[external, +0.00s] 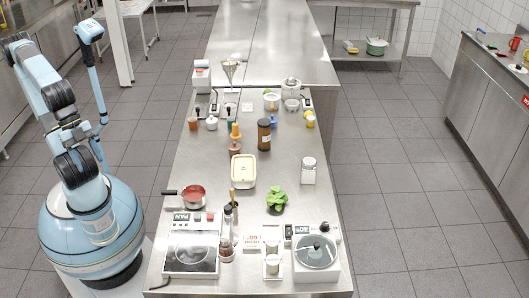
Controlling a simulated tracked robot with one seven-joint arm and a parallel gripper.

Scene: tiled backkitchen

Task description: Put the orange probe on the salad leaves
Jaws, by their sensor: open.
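The salad leaves (277,199) are a small green bunch on the steel worktop, right of the white rectangular tub. I cannot surely pick out the orange probe at this size. A small upright orange item (235,130) stands near the middle of the worktop, left of a dark brown jar, but I cannot tell whether it is the probe. My gripper (103,119) hangs at the end of my arm on the far left, over the floor and well apart from the worktop. It is small here, looks open and holds nothing that I can see.
The steel worktop (210,148) is crowded. A red-filled pan (193,194), a hotplate (191,246), bottles (227,246) and a lidded round appliance (316,250) stand near its front. A white tub (243,171) and a white-capped jar (308,170) flank the middle. Bare steel lies around the leaves.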

